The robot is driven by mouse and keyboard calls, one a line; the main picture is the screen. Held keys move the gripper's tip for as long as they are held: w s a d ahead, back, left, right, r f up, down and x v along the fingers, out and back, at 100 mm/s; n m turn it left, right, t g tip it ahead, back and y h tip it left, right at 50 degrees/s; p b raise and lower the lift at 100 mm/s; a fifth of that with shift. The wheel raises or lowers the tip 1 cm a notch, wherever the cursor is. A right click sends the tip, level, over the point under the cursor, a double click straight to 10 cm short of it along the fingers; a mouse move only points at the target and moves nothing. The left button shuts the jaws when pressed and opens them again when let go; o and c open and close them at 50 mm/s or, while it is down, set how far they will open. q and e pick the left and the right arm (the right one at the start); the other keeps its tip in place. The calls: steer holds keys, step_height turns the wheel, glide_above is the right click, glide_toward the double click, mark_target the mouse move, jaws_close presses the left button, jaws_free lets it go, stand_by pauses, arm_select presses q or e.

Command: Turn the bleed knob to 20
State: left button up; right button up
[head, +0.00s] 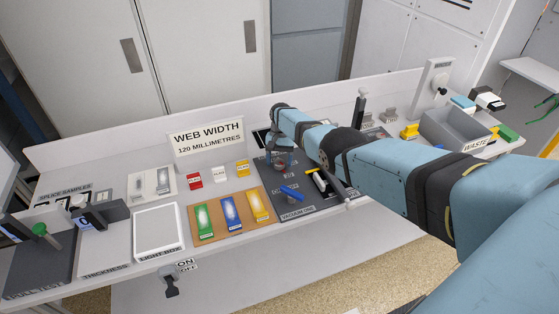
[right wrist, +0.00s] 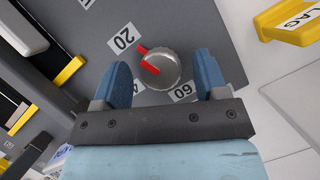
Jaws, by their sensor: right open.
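The bleed knob (right wrist: 162,69) is a round silver knob with red marks on its upper left side, set on a dark grey panel (right wrist: 190,30). One red mark lies near the edge toward the 20 label (right wrist: 123,38); another lies lower on the face. A 60 label (right wrist: 183,91) sits below right, and a partly hidden 40 label (right wrist: 138,88) below left. My right gripper (right wrist: 165,78) is open, with its blue fingers on either side of the knob, no clear contact visible. In the head view the right gripper (head: 281,158) is over the dark vacuum plate, and the knob cannot be made out.
A tan board (head: 235,232) with green, blue and yellow pieces is to the left. A yellow flag block (right wrist: 293,22) is at the wrist view's right. A grey waste bin (head: 455,132) stands right.

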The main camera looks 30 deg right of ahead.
steer(key=v, duration=1.3)
steer(key=shift+r, duration=0.35)
steer(key=shift+d+f, duration=0.1)
steer(key=shift+f, duration=0.05)
